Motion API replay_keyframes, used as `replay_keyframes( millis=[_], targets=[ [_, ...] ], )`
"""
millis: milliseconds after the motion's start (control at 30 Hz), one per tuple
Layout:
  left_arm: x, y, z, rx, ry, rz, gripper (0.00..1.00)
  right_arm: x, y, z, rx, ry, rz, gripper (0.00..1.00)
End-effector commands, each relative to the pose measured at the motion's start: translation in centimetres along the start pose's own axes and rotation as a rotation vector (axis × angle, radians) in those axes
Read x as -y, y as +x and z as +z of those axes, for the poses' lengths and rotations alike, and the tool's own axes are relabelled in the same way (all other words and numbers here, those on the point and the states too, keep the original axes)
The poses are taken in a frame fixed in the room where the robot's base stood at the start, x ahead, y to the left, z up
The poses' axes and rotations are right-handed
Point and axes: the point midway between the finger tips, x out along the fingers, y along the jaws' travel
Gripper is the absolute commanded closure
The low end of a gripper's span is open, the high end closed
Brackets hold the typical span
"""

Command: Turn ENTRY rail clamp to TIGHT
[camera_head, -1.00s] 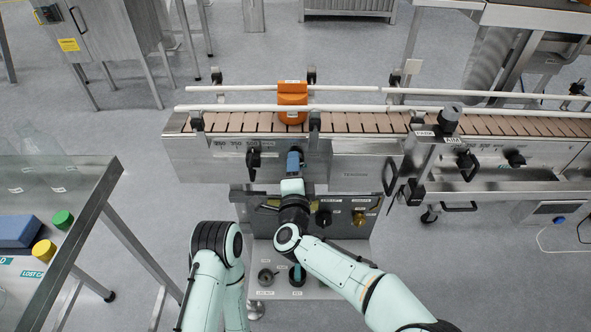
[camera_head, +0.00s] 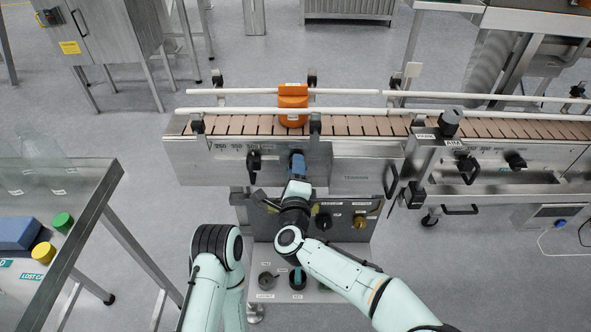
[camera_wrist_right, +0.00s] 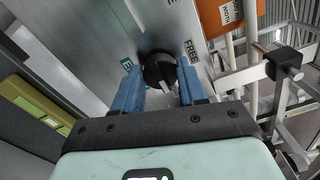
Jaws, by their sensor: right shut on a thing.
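My right gripper (camera_head: 298,160) reaches up to the front face of the conveyor, just left of the middle in the head view. In the right wrist view its two blue fingers (camera_wrist_right: 158,88) sit on either side of a round black knob (camera_wrist_right: 158,70) and are shut on it. A teal label beginning with E (camera_wrist_right: 126,64) lies left of the knob, and a FREE label (camera_wrist_right: 191,50) lies to its right. The knob's pointer and a TIGHT mark cannot be made out. In the head view the gripper hides the knob. My left gripper is out of view; only its arm shows.
Another black knob (camera_head: 253,161) is just left on the conveyor front. An orange container (camera_head: 292,104) stands on the belt between white rails (camera_head: 350,92). A control panel (camera_head: 345,245) is below. A table (camera_head: 95,215) stands at left.

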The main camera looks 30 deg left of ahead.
Motion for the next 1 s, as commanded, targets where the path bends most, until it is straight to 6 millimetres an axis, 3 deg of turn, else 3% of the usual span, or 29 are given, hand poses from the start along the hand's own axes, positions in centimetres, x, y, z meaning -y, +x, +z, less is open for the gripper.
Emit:
replay_keyframes(
  millis=[200, 233, 300, 700, 867, 1000],
  targets=[
    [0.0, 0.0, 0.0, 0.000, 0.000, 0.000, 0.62, -0.1, -0.1, 0.2, 0.003, 0.004, 0.003, 0.89],
    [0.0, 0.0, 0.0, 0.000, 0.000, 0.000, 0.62, -0.1, -0.1, 0.2, 0.003, 0.004, 0.003, 0.56],
    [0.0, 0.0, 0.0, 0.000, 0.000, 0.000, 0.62, -0.1, 0.0, 0.1, 0.003, 0.004, 0.002, 0.33],
    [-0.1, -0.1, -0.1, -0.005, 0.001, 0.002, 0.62, 0.0, -0.4, 0.1, 0.001, 0.001, 0.002, 0.33],
    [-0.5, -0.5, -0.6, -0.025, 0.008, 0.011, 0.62, 0.1, -2.2, 0.0, 0.001, 0.000, 0.002, 0.33],
    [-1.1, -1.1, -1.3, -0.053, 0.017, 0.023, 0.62, 0.1, -4.9, 0.1, 0.003, -0.001, 0.003, 0.33]
  ],
)
